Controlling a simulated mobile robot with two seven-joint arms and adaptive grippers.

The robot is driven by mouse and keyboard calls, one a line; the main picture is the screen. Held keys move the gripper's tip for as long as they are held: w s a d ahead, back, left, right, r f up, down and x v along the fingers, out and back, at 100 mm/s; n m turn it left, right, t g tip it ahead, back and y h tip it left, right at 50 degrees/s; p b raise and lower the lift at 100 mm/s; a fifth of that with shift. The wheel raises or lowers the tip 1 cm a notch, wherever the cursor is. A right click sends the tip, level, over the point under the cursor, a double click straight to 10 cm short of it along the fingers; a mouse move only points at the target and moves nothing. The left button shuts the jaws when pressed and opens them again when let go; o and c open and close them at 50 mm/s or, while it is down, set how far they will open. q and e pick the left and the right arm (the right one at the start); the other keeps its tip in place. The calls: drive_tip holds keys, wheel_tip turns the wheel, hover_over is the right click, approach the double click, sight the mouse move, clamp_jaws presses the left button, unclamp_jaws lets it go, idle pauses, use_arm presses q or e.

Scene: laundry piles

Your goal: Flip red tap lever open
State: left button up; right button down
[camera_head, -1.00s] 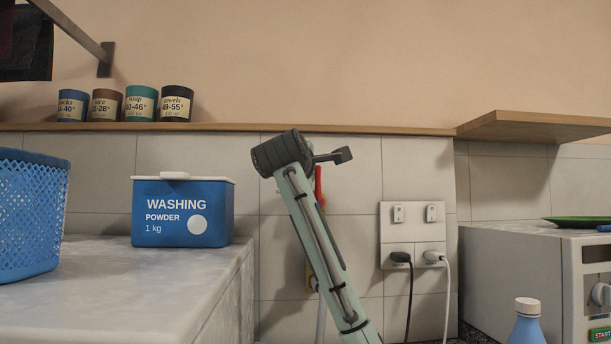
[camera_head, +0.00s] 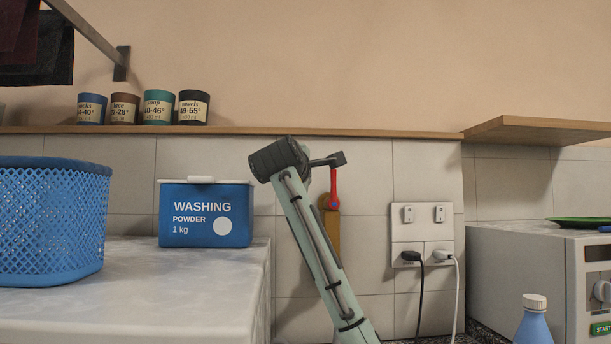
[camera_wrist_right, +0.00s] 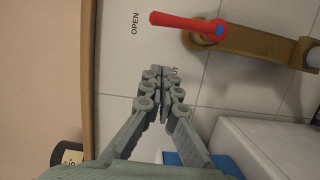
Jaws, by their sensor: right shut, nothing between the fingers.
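The red tap lever (camera_head: 333,183) stands upright above its pivot on a brass tap (camera_head: 332,238) on the tiled wall, partly hidden behind my right arm. In the right wrist view, the lever (camera_wrist_right: 185,22) extends left from the tap body (camera_wrist_right: 260,42), its free end close to the word OPEN. A second word, ending in "UT", is partly covered by my fingers. My right gripper (camera_wrist_right: 158,72) is shut and empty, its fingertips apart from the lever in that picture. My left gripper is in neither view.
A blue washing powder box (camera_head: 207,228) and a blue basket (camera_head: 50,220) stand on the counter (camera_head: 150,290) at left. A wooden ledge (camera_head: 300,132) runs above the tap. Sockets with plugged cables (camera_head: 422,233) are right of it. A blue bottle (camera_head: 533,322) stands at lower right.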

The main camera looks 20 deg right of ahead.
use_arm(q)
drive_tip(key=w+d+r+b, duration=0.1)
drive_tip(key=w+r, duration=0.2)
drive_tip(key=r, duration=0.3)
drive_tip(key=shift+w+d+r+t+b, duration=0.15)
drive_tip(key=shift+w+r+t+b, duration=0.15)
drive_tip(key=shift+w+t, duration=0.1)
use_arm(e)
drive_tip(key=v, duration=0.9)
drive_tip(key=shift+s, duration=0.3)
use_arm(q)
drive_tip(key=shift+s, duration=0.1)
use_arm(e)
drive_tip(key=shift+f, duration=0.1)
